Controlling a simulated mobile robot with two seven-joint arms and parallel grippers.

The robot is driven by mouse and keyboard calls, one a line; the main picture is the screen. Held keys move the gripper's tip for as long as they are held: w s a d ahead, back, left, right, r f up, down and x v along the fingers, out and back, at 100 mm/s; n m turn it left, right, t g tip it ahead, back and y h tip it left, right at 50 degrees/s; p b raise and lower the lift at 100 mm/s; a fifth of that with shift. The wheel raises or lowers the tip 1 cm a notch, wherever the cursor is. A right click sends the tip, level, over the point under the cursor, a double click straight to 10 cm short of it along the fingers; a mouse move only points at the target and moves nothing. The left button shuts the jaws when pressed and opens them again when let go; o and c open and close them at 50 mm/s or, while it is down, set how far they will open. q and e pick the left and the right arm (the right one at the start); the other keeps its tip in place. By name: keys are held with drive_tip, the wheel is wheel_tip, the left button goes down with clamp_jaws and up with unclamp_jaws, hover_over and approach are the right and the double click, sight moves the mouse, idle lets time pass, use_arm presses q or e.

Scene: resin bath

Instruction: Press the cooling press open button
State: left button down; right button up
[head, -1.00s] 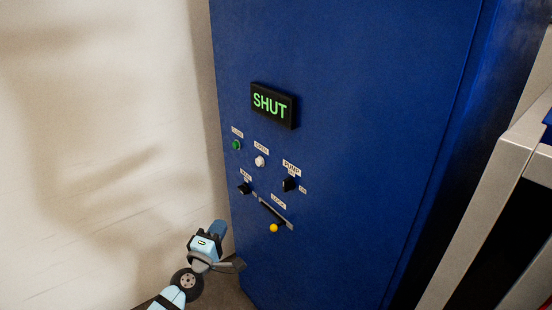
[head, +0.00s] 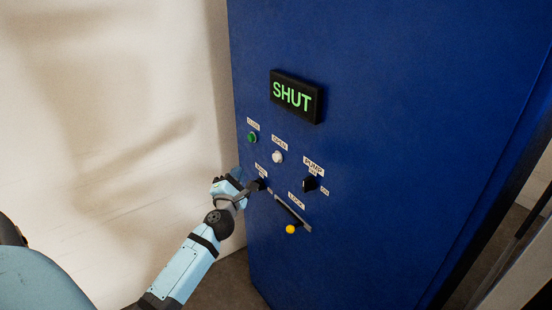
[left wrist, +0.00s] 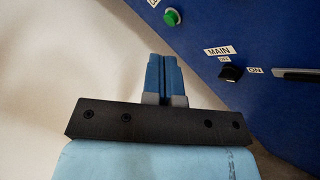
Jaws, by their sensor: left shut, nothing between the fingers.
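The blue cooling press panel (head: 390,130) carries a white button (head: 277,157) under an OPEN label, standing proud of the panel. A green button (head: 252,138) under a CLOSE label is to its upper left; it also shows in the left wrist view (left wrist: 172,17). A black display (head: 297,96) reads SHUT in green. My left gripper (head: 254,186) is low and left of the white button, near the MAIN knob. In the left wrist view its blue fingers (left wrist: 161,75) are together with nothing between them. The white button is not visible there. My right gripper is not in view.
The black MAIN knob (left wrist: 232,73) is set between OFF and ON labels. A pale wall (head: 100,110) stands at the left.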

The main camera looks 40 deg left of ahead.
sight(277, 157)
use_arm(q)
drive_tip(key=w+d+b, duration=0.1)
drive_tip(key=w+d, duration=0.1)
drive_tip(key=w, duration=0.6)
drive_tip(key=shift+w+d+b, duration=0.2)
drive_tip(key=shift+w+b, duration=0.1)
drive_tip(key=shift+b, duration=0.05)
drive_tip(key=shift+w, duration=0.15)
idle(1.8)
drive_tip(key=shift+w+d, duration=0.15)
drive_tip(key=shift+w, duration=0.1)
